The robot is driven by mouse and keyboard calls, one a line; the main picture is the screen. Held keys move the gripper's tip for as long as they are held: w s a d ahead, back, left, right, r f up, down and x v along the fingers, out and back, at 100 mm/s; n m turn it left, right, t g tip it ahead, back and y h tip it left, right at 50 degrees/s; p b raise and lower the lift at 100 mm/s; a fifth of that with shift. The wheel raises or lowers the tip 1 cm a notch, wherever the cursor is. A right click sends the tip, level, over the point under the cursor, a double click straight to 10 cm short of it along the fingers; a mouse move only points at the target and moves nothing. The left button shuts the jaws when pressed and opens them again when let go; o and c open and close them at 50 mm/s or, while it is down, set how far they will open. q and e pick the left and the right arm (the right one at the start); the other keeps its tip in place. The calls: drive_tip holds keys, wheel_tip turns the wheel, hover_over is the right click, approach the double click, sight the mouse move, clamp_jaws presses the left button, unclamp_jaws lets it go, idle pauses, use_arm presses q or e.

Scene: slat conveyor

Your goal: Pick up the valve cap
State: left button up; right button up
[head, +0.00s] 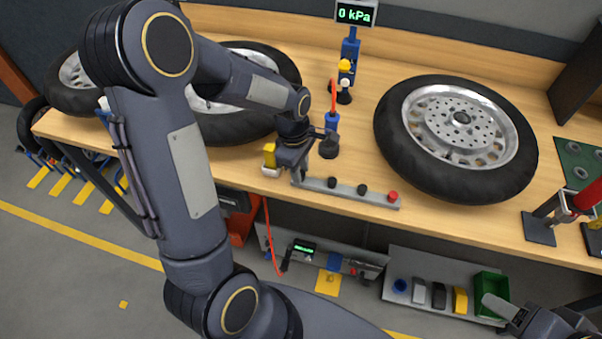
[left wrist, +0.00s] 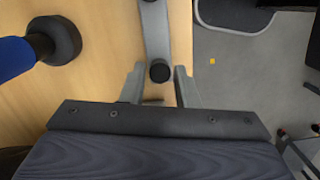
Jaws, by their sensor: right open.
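A grey strip (head: 347,191) lies along the front edge of the bench with small caps on it: two black ones (head: 332,183) (head: 362,189) and a red one (head: 393,196) at its right end. I cannot tell by look which is the valve cap. My left gripper (head: 301,165) is low over the strip's left end. In the left wrist view, its fingers (left wrist: 160,88) are apart, with a black cap (left wrist: 160,71) on the strip (left wrist: 155,30) between them, not visibly gripped. My right gripper (head: 502,308) is open at the lower right, away from the bench.
A blue-handled tool with a black base (head: 330,148) stands close beside my left gripper. A wheel (head: 455,140) lies to the right; another (head: 245,115) lies behind my left arm. A pressure display (head: 356,14) stands at the back. Trays with parts, including a green bin (head: 491,288), sit below.

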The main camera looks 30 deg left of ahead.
use_arm(q)
clamp_jaws()
drive_tip(key=shift+r, duration=0.1)
